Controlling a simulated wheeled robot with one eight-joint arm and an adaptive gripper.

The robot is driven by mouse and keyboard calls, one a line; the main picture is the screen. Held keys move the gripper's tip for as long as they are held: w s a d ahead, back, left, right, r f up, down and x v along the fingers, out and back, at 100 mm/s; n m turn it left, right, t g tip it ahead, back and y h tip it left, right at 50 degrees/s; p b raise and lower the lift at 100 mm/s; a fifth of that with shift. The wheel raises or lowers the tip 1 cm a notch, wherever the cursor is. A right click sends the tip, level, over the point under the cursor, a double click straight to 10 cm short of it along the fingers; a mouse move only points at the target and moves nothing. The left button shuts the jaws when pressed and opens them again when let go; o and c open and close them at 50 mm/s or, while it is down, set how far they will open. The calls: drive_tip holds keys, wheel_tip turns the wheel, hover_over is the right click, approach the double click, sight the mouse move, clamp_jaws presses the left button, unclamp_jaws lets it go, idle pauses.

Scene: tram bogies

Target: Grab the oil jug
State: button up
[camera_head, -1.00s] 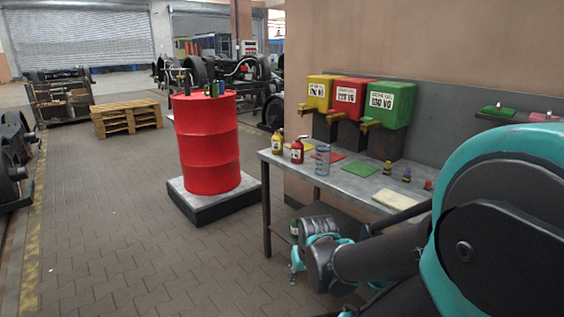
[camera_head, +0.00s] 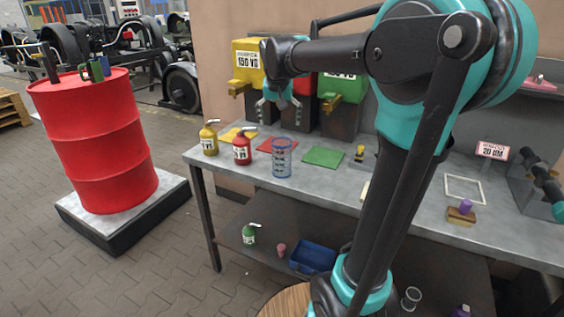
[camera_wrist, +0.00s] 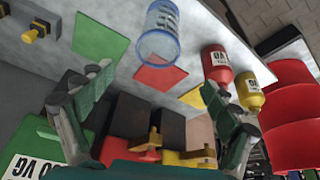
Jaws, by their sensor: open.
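A clear, blue-tinted jug with dark markings (camera_head: 282,157) stands upright on the grey workbench (camera_head: 330,186). I take it to be the oil jug. In the wrist view the jug (camera_wrist: 160,32) is at the top centre, beyond the fingertips and roughly between them. My gripper (camera_head: 277,108) is open and empty, above and behind the jug in front of the dispensers. Its two spread fingers also show in the wrist view (camera_wrist: 157,76). A yellow oil bottle (camera_head: 209,139) and a red oil bottle (camera_head: 242,147) stand left of the jug.
Yellow (camera_head: 248,62), red (camera_head: 304,84) and green (camera_head: 347,88) dispensers with taps are close behind my gripper. Yellow, red (camera_head: 277,145) and green (camera_head: 323,156) mats lie on the bench. A red drum (camera_head: 100,140) stands left. A lower shelf holds a green bottle (camera_head: 249,235) and blue bin (camera_head: 313,258).

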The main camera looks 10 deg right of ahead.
sight(280, 140)
drive_tip(key=x, duration=1)
drive_tip(key=shift+f, duration=0.15)
drive_tip(key=shift+d+x, duration=0.1)
drive_tip(key=shift+x, duration=1.3)
drive_tip(key=shift+d+x, duration=0.15)
drive_tip(key=shift+x, duration=1.25)
drive_tip(key=shift+s, duration=0.1)
drive_tip(key=shift+c, duration=0.3)
drive_tip(key=c, duration=1.3)
